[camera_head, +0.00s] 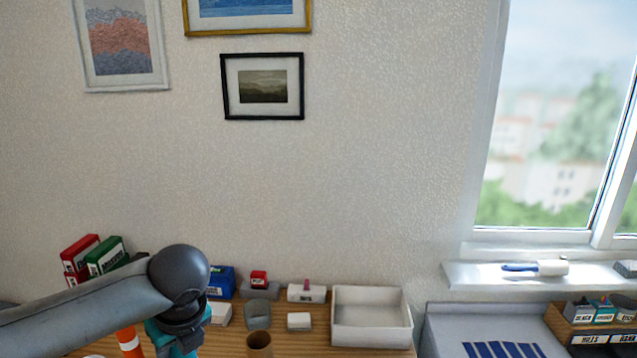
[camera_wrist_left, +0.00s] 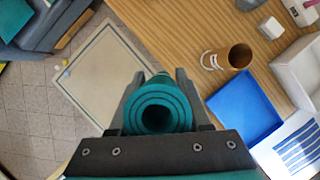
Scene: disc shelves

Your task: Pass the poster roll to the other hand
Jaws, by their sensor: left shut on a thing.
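The teal poster roll (camera_wrist_left: 136,112) shows end-on in the left wrist view, its coiled end and dark hollow facing the camera. My left gripper (camera_wrist_left: 158,78) is shut on it, with one dark finger on each side. The far end of the roll is hidden behind its near end. My right gripper is in neither view.
A wooden desk holds a white tray (camera_head: 372,338), a brown cup (camera_head: 259,343), an orange-and-white object (camera_head: 129,342), red and green binders (camera_head: 104,255) and small boxes. The left wrist view shows a blue tray (camera_wrist_left: 246,104) and a beige board (camera_wrist_left: 105,70) below.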

